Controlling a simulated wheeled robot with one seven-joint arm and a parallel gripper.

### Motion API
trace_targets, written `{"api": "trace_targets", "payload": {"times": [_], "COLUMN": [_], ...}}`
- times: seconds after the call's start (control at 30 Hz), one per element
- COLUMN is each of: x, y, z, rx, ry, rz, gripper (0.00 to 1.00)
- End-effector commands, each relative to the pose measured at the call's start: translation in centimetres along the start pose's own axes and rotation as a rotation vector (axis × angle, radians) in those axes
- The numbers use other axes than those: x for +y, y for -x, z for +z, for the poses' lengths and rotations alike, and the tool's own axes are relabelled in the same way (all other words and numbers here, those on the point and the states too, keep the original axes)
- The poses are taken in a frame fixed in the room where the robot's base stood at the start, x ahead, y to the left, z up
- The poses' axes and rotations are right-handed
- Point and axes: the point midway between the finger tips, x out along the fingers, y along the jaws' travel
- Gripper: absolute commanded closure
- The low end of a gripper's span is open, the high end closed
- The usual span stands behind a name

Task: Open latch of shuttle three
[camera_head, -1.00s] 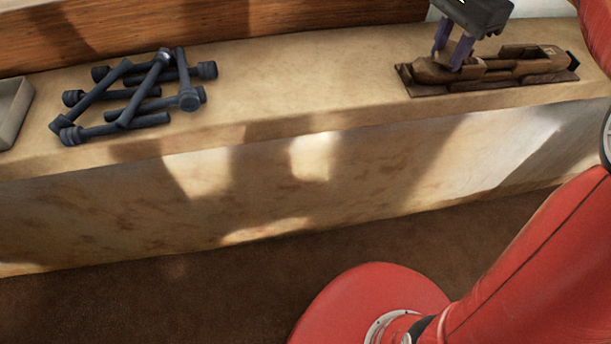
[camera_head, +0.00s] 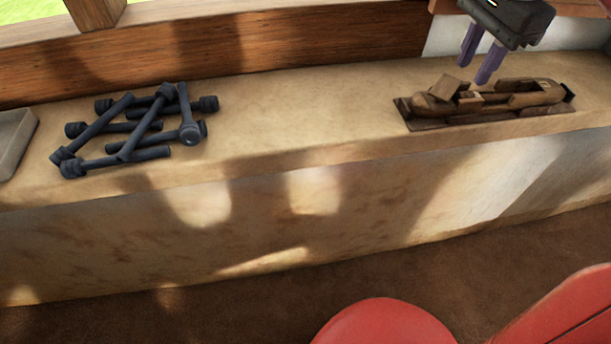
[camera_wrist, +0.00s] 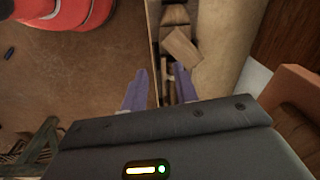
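The brown wooden shuttle (camera_head: 535,97) lies on a dark base board (camera_head: 430,124) at the right of the ledge in the head view. Its small wooden latch piece (camera_head: 450,88) stands tilted up near the left end. In the wrist view the latch piece (camera_wrist: 182,47) sits skewed across the shuttle (camera_wrist: 174,15). My gripper (camera_head: 481,61) is above the shuttle, clear of it, with its two purple fingers apart and nothing between them. The wrist view shows the same open gripper (camera_wrist: 160,88); its body hides part of the shuttle.
Several dark bobbins (camera_head: 140,130) lie piled on the left of the pale ledge (camera_head: 300,120). A grey tray (camera_head: 12,140) is at the far left edge. A wooden beam (camera_head: 250,45) runs behind. The ledge's middle is clear.

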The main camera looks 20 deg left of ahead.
Motion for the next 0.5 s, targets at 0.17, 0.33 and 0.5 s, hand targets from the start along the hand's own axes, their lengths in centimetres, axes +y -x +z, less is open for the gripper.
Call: {"api": "trace_targets", "payload": {"times": [0.17,0.33,0.5], "x": [3.5,6.7,9.6], "y": [-1.0,-2.3,-3.9], "z": [0.2,0.7,1.1], "rx": [0.041,0.087,0.134], "ry": [0.115,0.233,0.34], "rz": [-0.045,-0.084,-0.113], "gripper": [0.71,0.71,0.71]}}
